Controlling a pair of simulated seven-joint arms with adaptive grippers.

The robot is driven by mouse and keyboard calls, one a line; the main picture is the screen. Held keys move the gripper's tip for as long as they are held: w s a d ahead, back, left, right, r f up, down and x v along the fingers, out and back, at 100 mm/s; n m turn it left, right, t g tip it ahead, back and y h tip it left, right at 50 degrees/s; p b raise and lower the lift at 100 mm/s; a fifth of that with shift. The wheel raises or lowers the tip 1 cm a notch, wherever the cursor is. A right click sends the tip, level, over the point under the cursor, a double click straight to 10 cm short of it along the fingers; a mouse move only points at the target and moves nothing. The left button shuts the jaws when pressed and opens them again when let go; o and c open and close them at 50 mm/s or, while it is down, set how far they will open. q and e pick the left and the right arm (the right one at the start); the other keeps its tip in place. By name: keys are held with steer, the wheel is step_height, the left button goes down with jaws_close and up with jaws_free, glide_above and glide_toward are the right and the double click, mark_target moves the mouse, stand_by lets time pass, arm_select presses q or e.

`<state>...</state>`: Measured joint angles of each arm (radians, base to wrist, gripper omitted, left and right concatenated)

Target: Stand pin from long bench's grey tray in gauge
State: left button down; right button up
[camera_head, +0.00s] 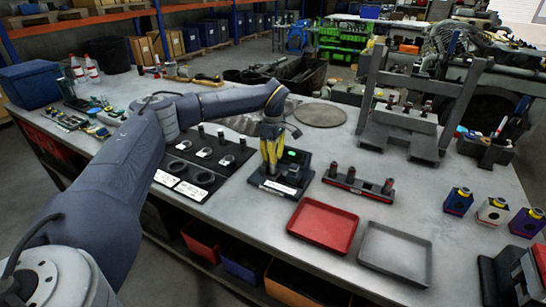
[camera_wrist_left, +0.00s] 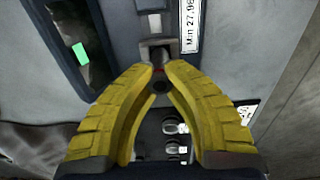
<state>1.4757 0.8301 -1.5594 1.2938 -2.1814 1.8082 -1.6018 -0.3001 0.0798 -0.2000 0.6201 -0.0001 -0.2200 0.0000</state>
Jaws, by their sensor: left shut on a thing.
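The gauge (camera_head: 297,173) is a dark block with a small green display and a white label, on the long bench. In the left wrist view its label (camera_wrist_left: 190,25) reads "Min 27,98", cut off. My left gripper (camera_head: 271,170) points down over the gauge. Its yellow fingers (camera_wrist_left: 160,75) are closed around a small dark pin (camera_wrist_left: 160,84), seen end-on in front of the gauge's slot. I cannot tell whether the pin touches the gauge. The grey tray (camera_head: 396,253) at the bench's front looks empty. My right gripper is not in view.
A red tray (camera_head: 322,226) lies left of the grey one. A rack with dark pins (camera_head: 358,184) stands behind them. A black board with rings (camera_head: 203,160) lies left of the gauge. A grey press frame (camera_head: 412,110) stands behind right. Coloured blocks (camera_head: 492,210) stand at right.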

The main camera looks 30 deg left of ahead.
arm_select(q)
steer(key=shift+f, duration=0.45)
stand_by(0.3)
steer(key=c, duration=0.9)
jaws_free()
steer(key=shift+r, duration=3.95)
